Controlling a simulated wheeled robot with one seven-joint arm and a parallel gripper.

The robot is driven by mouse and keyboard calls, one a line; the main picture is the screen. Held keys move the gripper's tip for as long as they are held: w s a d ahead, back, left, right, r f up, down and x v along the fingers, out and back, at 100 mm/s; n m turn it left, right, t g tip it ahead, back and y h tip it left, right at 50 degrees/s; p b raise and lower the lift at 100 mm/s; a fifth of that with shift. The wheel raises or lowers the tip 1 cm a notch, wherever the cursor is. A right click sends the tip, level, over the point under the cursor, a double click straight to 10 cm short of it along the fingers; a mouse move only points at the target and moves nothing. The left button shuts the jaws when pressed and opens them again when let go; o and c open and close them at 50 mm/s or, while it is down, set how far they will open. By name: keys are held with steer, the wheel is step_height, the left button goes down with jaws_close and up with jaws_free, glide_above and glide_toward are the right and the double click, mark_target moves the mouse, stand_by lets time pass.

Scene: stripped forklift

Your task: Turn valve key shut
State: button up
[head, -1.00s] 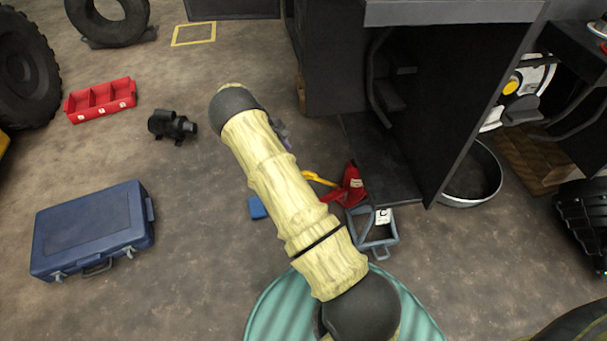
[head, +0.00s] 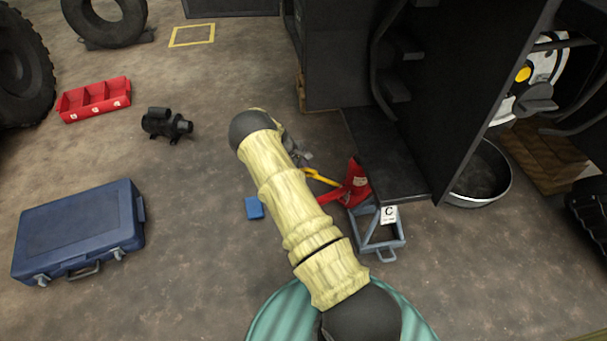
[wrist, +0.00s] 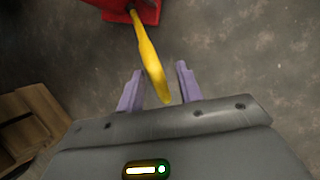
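A red device (head: 354,184) like a small floor jack stands on the floor in the head view, with a yellow handle (head: 322,178) sticking out of it. I cannot tell for sure whether this handle is the valve key. In the wrist view the yellow handle (wrist: 149,60) runs from the red body (wrist: 140,10) down between the two purple fingers of my gripper (wrist: 158,72). The fingers are apart, with a gap on each side of the handle. In the head view my gripper (head: 294,150) is mostly hidden behind my arm.
A grey frame (head: 378,236) with a "C" tag stands beside the red device, near the black forklift body (head: 400,165). A blue block (head: 254,208) lies left of my arm. A blue case (head: 80,230), black pump-like part (head: 166,124) and red tray (head: 94,100) are further left.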

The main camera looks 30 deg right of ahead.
steer(key=shift+d+f, duration=0.1)
jaws_close()
steer(key=shift+m+t+p, duration=0.3)
steer(key=shift+p, duration=0.3)
steer(key=shift+m+p, duration=0.4)
steer(key=shift+p, duration=0.15)
steer(key=m+p, duration=0.1)
steer(key=m+t+p, duration=0.1)
steer(key=shift+s+a+m+t+h, duration=0.15)
steer(key=shift+a+m+t+h, duration=0.15)
steer(key=shift+m+h, duration=0.1)
steer(key=m, duration=0.1)
steer(key=m+t+h, duration=0.1)
steer(key=m, duration=0.1)
steer(key=shift+a+f+m, duration=0.1)
steer(key=shift+f+m, duration=0.2)
steer(key=shift+a+m+t+h+b, duration=0.1)
steer(key=shift+m+t+h+b, duration=0.5)
steer(key=shift+m, duration=0.7)
